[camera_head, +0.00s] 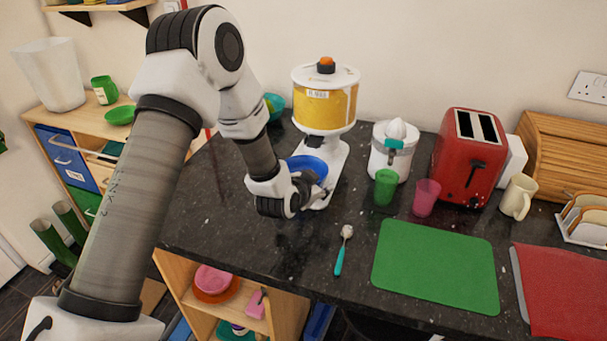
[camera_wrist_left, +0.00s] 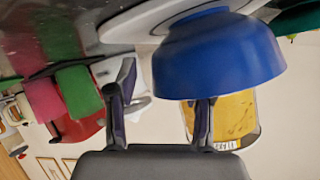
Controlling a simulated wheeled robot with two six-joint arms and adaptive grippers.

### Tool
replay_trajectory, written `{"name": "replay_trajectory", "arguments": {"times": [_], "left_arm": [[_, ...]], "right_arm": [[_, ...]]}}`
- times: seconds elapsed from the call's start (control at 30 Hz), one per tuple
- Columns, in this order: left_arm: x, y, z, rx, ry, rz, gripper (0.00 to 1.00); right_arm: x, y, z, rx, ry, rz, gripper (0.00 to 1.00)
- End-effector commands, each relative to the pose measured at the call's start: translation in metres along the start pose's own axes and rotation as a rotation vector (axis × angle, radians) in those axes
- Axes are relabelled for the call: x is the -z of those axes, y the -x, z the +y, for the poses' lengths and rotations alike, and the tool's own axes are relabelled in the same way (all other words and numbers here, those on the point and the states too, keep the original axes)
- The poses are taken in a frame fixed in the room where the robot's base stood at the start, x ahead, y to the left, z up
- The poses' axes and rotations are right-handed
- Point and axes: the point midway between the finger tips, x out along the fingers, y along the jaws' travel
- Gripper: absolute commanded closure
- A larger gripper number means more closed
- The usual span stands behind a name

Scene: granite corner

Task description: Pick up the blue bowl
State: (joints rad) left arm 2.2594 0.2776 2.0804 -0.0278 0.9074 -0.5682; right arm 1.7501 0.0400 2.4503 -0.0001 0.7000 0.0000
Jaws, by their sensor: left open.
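The blue bowl (camera_head: 307,164) sits on the white base of the yellow-and-white machine, partly hidden behind my left gripper (camera_head: 309,188). In the left wrist view the bowl (camera_wrist_left: 215,52) shows large and upside down, its foot over the white base. My left gripper (camera_wrist_left: 161,108) is open, with a gap between its two fingers. One finger overlaps the bowl's rim in the picture; the other is off to the bowl's left side there. I cannot tell whether a finger touches the bowl. My right gripper is not in view.
The yellow-and-white machine (camera_head: 325,104) stands right behind the bowl. A white juicer (camera_head: 391,153), green cup (camera_head: 385,188), pink cup (camera_head: 426,198) and red toaster (camera_head: 468,160) stand to the right. A teal-handled spoon (camera_head: 341,252) and green mat (camera_head: 437,266) lie in front.

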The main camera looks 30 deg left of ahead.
Motion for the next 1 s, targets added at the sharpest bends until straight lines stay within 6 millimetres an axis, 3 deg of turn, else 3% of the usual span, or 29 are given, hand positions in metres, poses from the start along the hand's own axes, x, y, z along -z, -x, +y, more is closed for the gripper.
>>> {"name": "replay_trajectory", "arguments": {"times": [0.1, 0.3, 0.33, 0.47, 1.0], "left_arm": [[0.001, -0.016, -0.001, 0.001, 0.0, 0.0, 0.49], [0.0, -0.019, -0.001, 0.001, 0.001, 0.0, 0.49], [0.0, -0.019, -0.001, 0.001, 0.001, 0.0, 0.53], [0.0, -0.018, -0.001, 0.001, 0.001, 0.0, 0.99], [0.009, -0.014, -0.004, 0.002, 0.002, 0.003, 1.0]], "right_arm": [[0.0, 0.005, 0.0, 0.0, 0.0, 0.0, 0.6], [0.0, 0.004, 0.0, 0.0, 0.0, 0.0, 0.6], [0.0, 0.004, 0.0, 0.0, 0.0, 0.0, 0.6], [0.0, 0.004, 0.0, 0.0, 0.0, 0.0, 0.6], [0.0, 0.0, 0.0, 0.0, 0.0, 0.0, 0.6]]}}
